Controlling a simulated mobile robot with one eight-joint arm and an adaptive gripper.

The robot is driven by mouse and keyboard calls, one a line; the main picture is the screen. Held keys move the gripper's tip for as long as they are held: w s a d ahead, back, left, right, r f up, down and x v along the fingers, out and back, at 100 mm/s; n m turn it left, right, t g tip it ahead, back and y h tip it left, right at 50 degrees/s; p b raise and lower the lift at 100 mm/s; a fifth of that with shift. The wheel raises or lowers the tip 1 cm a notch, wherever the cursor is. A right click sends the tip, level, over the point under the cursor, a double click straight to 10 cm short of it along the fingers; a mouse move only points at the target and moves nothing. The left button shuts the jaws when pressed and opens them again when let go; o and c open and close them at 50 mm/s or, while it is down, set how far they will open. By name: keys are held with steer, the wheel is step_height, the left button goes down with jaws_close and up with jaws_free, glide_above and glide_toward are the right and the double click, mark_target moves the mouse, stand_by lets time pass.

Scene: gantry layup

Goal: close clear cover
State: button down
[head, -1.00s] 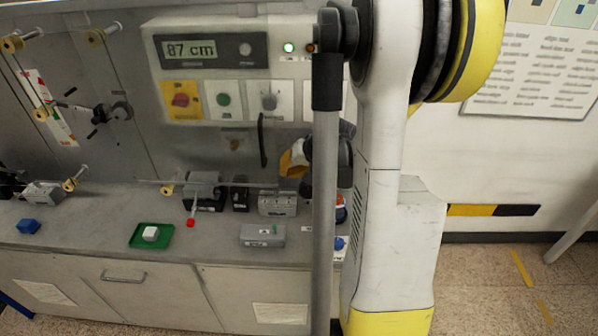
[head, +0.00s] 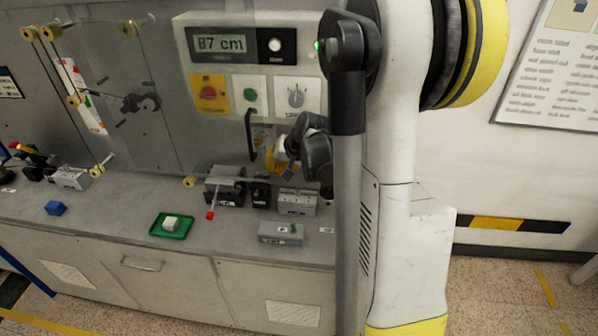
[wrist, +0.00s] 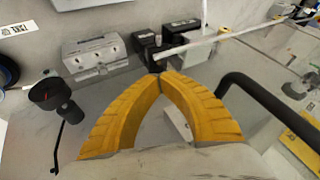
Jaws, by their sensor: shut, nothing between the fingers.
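The clear cover is a see-through panel with a pale bottom rail (head: 225,181) in front of the machine's back wall; the rail also shows in the wrist view (wrist: 205,42). Its upright black handle (head: 249,135) stands left of my gripper (head: 273,160) in the head view. In the wrist view the handle (wrist: 275,108) lies to the right of my yellow fingers (wrist: 161,80). The fingertips meet with nothing between them. The fingers are beside the handle, not around it; I cannot tell whether they touch it. My arm hides the area to the right in the head view.
A control panel (head: 250,18) with a display and knobs is above. Grey blocks (head: 297,201) and a red-tipped lever (head: 211,214) stand on the counter below. A green tray (head: 160,228) with a white cube and a blue block (head: 56,208) lie further left.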

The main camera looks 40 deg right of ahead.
mark_target(196, 159)
steer(key=w+a, duration=0.6)
steer(key=w, duration=0.1)
steer(key=w+a+b, duration=0.1)
steer(key=w+a, duration=0.5)
steer(key=w, duration=0.1)
steer(key=w+a, duration=0.6)
steer(key=w, duration=0.1)
steer(key=shift+w+a+b, duration=0.3)
steer(key=shift+w+b, duration=0.1)
